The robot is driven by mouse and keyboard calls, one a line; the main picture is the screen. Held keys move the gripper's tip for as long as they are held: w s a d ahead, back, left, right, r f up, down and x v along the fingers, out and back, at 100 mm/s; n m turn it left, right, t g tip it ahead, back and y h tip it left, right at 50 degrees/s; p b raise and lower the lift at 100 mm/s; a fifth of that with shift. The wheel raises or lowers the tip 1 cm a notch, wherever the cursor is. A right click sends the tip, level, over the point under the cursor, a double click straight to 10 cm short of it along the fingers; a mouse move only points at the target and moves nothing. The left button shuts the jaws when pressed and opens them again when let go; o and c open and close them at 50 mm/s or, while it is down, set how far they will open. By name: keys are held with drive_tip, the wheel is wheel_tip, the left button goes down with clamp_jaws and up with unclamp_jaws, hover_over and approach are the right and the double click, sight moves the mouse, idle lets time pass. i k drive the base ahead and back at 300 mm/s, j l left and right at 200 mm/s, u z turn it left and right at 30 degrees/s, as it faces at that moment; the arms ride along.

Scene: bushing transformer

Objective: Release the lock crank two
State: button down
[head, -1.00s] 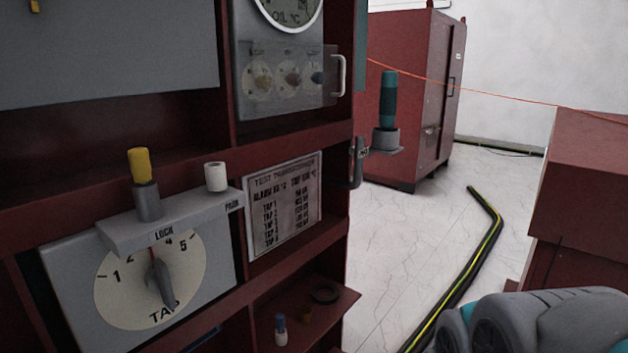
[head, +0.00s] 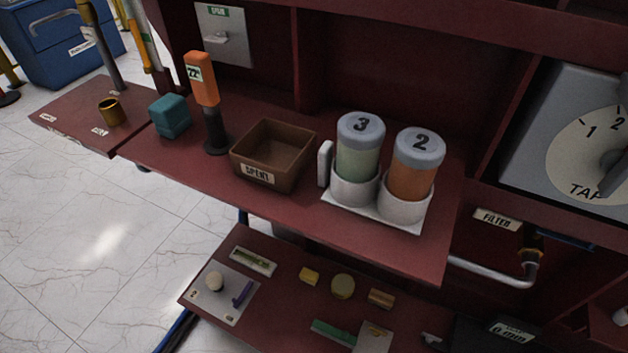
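No part labelled as a lock crank shows in the head view. At the right edge, a grey plate with a TAP dial (head: 570,155) is cut off by the frame, and its pointer is only partly visible. Two capped jars, marked 3 (head: 357,160) and 2 (head: 413,178), stand in white cups on the shelf. My gripper is out of view.
The red shelf (head: 270,212) also holds an open brown SPENT box (head: 272,155), an orange device (head: 203,80) on a black stand and a teal block (head: 170,115). A lower shelf holds several small parts. Tiled floor (head: 95,235) is clear at left.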

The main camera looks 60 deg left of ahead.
sight(237, 304)
drive_tip(key=u, duration=3.25)
drive_tip(key=j+z, duration=0.45)
drive_tip(key=j, duration=0.3)
drive_tip(key=j+z, duration=0.5)
drive_tip(key=j, duration=0.3)
